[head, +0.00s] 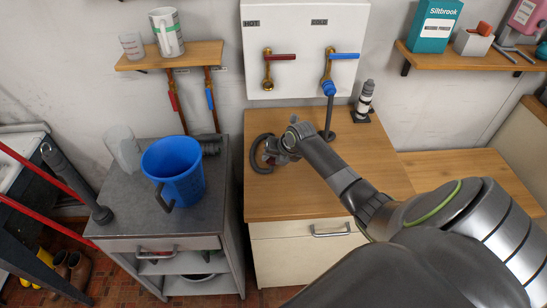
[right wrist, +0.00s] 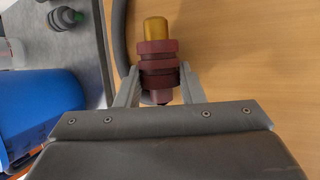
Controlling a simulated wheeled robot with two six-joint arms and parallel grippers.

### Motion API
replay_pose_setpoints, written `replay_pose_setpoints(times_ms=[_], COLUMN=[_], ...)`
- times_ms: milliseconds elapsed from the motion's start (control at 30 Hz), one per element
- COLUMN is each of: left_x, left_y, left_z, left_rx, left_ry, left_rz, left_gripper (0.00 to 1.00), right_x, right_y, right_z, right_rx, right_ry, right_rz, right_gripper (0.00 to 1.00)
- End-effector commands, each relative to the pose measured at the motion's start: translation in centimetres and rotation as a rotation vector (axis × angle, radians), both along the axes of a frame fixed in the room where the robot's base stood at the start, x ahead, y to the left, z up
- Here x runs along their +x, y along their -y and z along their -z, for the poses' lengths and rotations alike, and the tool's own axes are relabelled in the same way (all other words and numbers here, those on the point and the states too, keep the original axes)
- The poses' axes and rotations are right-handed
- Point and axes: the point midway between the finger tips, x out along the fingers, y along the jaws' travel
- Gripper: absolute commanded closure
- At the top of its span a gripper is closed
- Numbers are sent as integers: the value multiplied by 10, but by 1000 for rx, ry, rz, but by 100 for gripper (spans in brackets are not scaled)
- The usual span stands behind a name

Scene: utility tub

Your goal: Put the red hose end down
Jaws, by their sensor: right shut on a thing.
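The red hose end (right wrist: 158,62), ribbed dark red with a brass tip, is between the fingers of my right gripper (right wrist: 157,90) in the right wrist view. In the head view my right gripper (head: 278,153) is shut on it, low over the left part of the wooden counter (head: 290,205). The hose end itself is mostly hidden there. I cannot tell whether it touches the counter. The grey hose (head: 256,158) curls at the counter's left edge. A blue fitting (head: 329,88) sits under the cold tap (head: 343,56). My left gripper is not in view.
A blue bucket (head: 174,170) and a clear cup (head: 123,148) stand on the grey cart (head: 130,205) at left. A small dark-and-white bottle (head: 365,98) stands at the counter's back right. The counter's front is clear. The hot tap (head: 279,57) is on the white panel.

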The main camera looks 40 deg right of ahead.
Motion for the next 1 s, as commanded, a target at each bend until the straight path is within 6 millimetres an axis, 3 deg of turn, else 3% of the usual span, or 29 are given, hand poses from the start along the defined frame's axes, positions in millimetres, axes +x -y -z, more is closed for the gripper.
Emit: replay_pose_setpoints(times_ms=[67,100,267,600,767,1000], left_x=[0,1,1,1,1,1], left_y=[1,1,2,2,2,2], left_z=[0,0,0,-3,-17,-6], left_rx=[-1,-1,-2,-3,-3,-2], left_ry=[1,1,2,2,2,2], left_rz=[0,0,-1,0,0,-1], left_gripper=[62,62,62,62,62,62], right_x=[0,0,0,0,0,-19], right_y=[0,0,0,0,0,5], right_z=[0,0,0,-3,-18,-43], right_rx=[0,0,0,0,-1,-5], right_ry=[1,0,0,-1,-1,2], right_rz=[0,0,0,0,0,-2], right_gripper=[89,64,43,43,43,43])
